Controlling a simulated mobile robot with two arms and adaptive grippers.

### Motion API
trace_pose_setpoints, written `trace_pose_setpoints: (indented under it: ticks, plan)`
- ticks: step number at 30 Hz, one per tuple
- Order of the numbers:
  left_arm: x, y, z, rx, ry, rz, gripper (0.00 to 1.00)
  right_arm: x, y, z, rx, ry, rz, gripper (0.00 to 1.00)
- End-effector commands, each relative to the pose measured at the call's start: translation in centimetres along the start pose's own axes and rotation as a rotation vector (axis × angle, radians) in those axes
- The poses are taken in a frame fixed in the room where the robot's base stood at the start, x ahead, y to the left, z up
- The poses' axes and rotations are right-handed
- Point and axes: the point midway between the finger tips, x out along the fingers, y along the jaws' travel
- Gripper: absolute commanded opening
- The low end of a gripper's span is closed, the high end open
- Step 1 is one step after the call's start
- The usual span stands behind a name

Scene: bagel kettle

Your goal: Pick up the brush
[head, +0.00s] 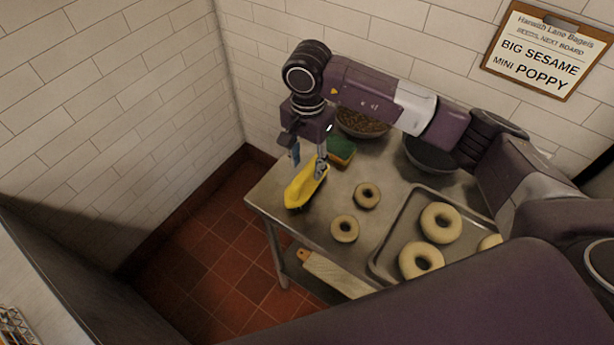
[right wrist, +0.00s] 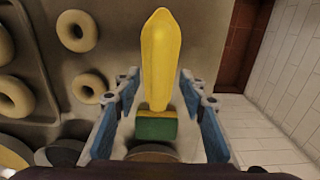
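A long yellow thing (head: 303,188), apparently the brush, lies at the left edge of the steel table; no bristles show. In the right wrist view the yellow piece (right wrist: 161,55) is long and rounded at its far end. My right gripper (head: 308,163) hangs over its near-wall end, pointing down. In the right wrist view the right gripper (right wrist: 159,90) is open, with its blue-padded fingers on either side of the yellow piece and visible gaps between. I cannot tell how far above it they are. My left gripper is not in view.
A green and yellow sponge (head: 341,150) lies close behind the gripper. A seed bowl (head: 362,124) and a dark bowl (head: 431,157) stand further back. Two small bagels (head: 367,195) (head: 344,229) lie right of the brush, beside a tray (head: 384,250) with larger bagels. Brick walls enclose the corner.

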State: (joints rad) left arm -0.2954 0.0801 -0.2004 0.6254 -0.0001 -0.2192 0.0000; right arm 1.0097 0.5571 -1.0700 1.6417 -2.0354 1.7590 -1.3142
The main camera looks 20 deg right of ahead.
Motion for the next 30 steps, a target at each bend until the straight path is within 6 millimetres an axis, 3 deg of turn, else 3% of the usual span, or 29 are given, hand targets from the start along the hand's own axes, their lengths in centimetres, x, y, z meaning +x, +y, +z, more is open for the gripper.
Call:
trace_pose_setpoints:
  ticks: [1, 7, 15, 25, 30]
  plan:
    - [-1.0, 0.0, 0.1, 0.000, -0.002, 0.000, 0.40, 0.3, 0.1, 0.1, 0.001, -0.003, 0.004, 0.38]
    - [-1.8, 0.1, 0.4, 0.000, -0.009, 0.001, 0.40, 2.8, 0.1, 0.1, 0.001, -0.001, 0.000, 0.38]
    - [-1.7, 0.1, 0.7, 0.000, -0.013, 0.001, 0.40, 3.2, 0.0, 0.0, 0.000, 0.001, -0.001, 0.38]
    - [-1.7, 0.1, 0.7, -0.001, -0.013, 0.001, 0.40, 3.2, 0.0, 0.0, 0.000, 0.001, -0.001, 0.02]
    - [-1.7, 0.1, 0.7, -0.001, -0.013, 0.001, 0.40, 3.2, 0.0, 0.0, 0.001, 0.001, -0.002, 0.00]
